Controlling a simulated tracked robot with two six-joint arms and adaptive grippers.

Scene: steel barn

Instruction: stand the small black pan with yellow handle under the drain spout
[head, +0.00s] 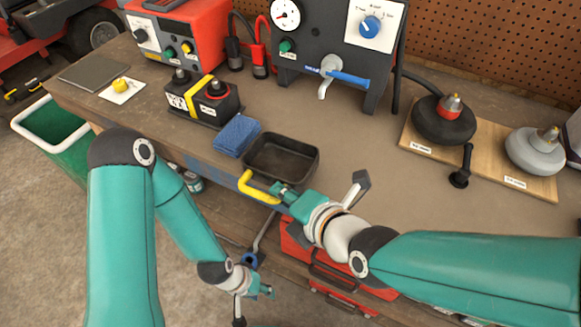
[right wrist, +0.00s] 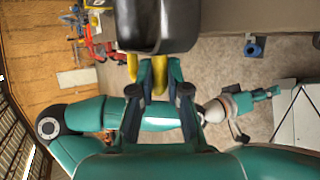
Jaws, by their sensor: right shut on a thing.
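The small black pan (head: 280,158) is upright and empty at the bench's front edge, with its yellow handle (head: 258,188) toward me. My right gripper (head: 283,190) is shut on that handle; the right wrist view also shows the handle (right wrist: 160,76) between the fingers and the pan (right wrist: 158,25) beyond. I cannot tell whether the pan touches the bench. The drain spout (head: 324,89), with a blue lever (head: 348,78), is on the dark machine farther back, right of the pan and apart from it. My left gripper (head: 262,291) hangs low before the bench; its opening is unclear.
A wooden board (head: 480,157) with dark and grey round pieces is at right. Bench space (head: 330,122) between pan and spout is clear.

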